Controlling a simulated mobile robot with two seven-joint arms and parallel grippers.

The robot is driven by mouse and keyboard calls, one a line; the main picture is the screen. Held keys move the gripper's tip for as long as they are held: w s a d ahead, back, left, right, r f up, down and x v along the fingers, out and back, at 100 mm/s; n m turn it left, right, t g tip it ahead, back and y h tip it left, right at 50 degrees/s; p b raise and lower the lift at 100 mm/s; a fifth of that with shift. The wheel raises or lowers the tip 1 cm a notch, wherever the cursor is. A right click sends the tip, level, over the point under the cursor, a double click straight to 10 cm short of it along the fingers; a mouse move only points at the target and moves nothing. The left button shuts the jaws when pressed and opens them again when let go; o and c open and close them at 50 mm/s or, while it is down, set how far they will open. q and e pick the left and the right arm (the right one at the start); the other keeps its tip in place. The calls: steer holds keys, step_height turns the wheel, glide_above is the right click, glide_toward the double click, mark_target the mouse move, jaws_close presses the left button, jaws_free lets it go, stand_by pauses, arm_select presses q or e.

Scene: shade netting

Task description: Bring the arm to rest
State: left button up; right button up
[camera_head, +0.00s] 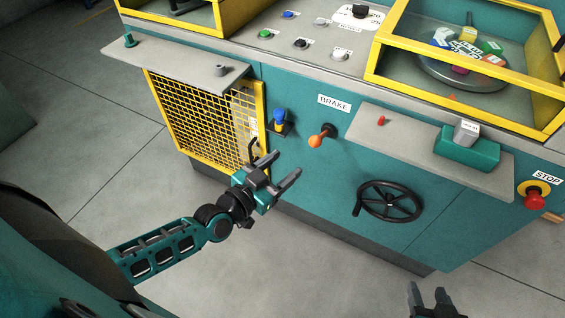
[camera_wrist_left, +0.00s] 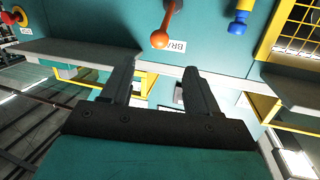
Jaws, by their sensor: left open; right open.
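My left gripper (camera_head: 279,173) is open and empty in the head view, in front of the teal machine, below the brake lever and beside the yellow mesh guard. Its two spread fingers (camera_wrist_left: 160,82) also show in the left wrist view with nothing between them. My right gripper (camera_head: 430,295) shows only in part at the bottom edge of the head view, its fingers apart. The orange-tipped brake lever (camera_head: 318,139) is on the machine front under the BRAKE label; it also shows in the left wrist view (camera_wrist_left: 163,35).
The yellow mesh guard (camera_head: 205,115), a blue knob (camera_head: 279,117), a black handwheel (camera_head: 389,201) and a red stop button (camera_head: 534,200) are on the machine front. Grey shelves (camera_head: 165,60) jut out at left and right (camera_head: 400,135). Floor (camera_head: 80,120) is clear at left.

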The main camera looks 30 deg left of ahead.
arm_select(q)
steer(key=shift+d, duration=0.1)
steer(key=s+f+n+g+y, duration=0.1)
steer(key=s+f+g, duration=0.1)
steer(key=s, duration=0.3)
steer(key=s+d+f+g+y, duration=0.1)
steer(key=s+f+g, duration=0.2)
steer(key=s, duration=0.3)
steer(key=shift+s+d+f+n+y, duration=0.25)
steer(key=shift+d+f+n+y, duration=0.05)
steer(key=shift+n, duration=0.1)
stand_by(1.5)
